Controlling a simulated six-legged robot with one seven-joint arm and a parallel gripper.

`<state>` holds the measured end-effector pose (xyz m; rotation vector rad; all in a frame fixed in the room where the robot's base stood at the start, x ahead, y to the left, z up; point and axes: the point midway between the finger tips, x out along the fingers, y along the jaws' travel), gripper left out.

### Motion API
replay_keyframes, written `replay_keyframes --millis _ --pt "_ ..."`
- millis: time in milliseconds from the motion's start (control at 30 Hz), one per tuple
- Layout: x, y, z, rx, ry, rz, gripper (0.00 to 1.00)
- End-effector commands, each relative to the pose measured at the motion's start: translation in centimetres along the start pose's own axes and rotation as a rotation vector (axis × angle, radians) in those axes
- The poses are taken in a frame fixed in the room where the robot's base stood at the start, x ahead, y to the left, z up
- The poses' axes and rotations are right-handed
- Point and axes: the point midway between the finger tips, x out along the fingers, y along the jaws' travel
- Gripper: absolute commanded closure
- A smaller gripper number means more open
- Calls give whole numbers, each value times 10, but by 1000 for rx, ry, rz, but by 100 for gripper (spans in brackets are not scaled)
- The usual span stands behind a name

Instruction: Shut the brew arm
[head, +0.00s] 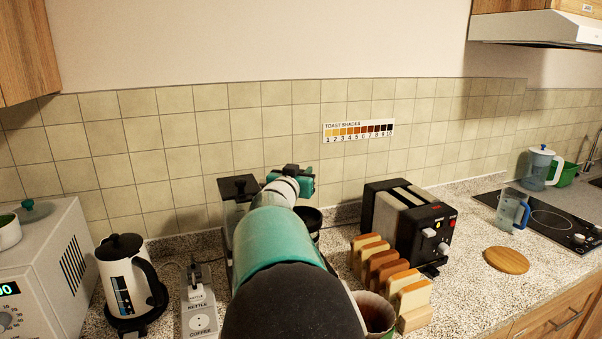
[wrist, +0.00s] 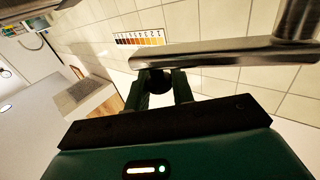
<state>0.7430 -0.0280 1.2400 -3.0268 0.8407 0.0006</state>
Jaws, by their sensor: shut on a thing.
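The coffee maker (head: 238,188) stands at the back of the counter, mostly hidden behind my arm; its dark lid and clear tank show to the left. A dark round basket (head: 309,215) shows to the right of my arm. My gripper (head: 292,182) is at the machine's top. In the wrist view, my gripper (wrist: 160,82) is shut on a small dark knob (wrist: 157,84) between its green fingers. A metal bar, which looks like the brew arm (wrist: 220,54), crosses just beyond the fingertips. How far the arm is swung cannot be told.
A toaster (head: 412,222) and a rack of toast slices (head: 385,268) stand close on the right. A white kettle (head: 125,275) and a switched socket strip (head: 199,305) are on the left. A cup (head: 374,313) is near the front. The tiled wall (head: 240,140) is close behind.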

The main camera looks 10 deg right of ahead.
Motion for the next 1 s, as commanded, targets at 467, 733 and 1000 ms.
replay_keyframes --millis 467,733,1000 --pt "0 0 -1 0 1 0 55" --pt "1 1 -25 5 4 0 55" --pt "-26 15 -68 7 3 -2 55"
